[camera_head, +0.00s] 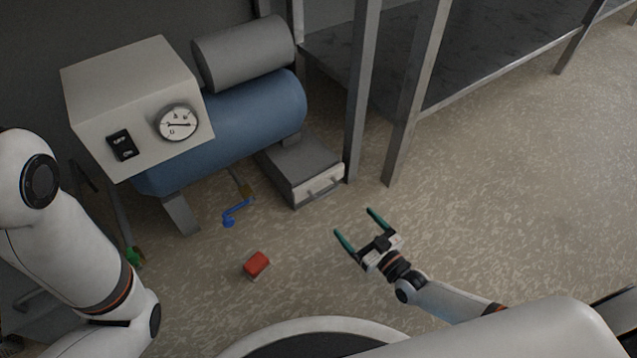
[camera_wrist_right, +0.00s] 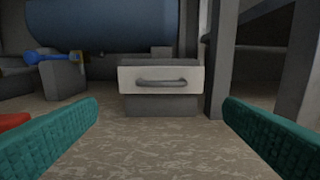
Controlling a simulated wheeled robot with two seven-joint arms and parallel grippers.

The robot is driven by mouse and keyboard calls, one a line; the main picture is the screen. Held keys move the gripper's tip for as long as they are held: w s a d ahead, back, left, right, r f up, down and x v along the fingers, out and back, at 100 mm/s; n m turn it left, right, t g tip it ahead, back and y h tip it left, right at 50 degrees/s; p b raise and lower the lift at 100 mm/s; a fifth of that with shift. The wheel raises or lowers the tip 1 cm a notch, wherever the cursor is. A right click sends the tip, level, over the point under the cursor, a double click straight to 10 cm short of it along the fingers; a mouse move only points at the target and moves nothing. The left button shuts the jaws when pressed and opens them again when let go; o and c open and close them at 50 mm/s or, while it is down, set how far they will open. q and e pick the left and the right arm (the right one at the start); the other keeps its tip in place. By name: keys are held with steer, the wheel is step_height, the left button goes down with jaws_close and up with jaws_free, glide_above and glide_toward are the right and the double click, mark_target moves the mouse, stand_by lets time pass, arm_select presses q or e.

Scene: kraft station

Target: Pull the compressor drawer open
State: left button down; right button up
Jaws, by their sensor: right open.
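The compressor has a blue tank (camera_head: 245,120) and stands at the back left. Its drawer (camera_head: 318,186) has a pale front with a grey bar handle (camera_head: 322,188), below the tank's right end. In the right wrist view the drawer front (camera_wrist_right: 135,76) is ahead, near the middle, with its handle (camera_wrist_right: 160,82) level. I cannot tell whether the drawer is slightly out. My right gripper (camera_head: 356,221) is open and empty, with green fingers, in front of the drawer and apart from the handle. My left arm shows at the left, but its gripper is not visible.
A metal table leg (camera_head: 361,100) stands just right of the drawer. A red block (camera_head: 256,265) lies on the floor. A blue valve handle (camera_head: 235,212) is under the tank. A control box with a gauge (camera_head: 178,123) sits at left. The floor at right is clear.

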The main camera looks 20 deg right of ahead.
steer(key=shift+w+f, duration=0.2)
steer(key=shift+w, duration=0.1)
steer(key=b+x, duration=0.6)
steer(key=x, duration=0.4)
steer(key=shift+w+a+r, duration=0.1)
steer(key=shift+w+a, duration=0.15)
steer(key=shift+w, duration=0.25)
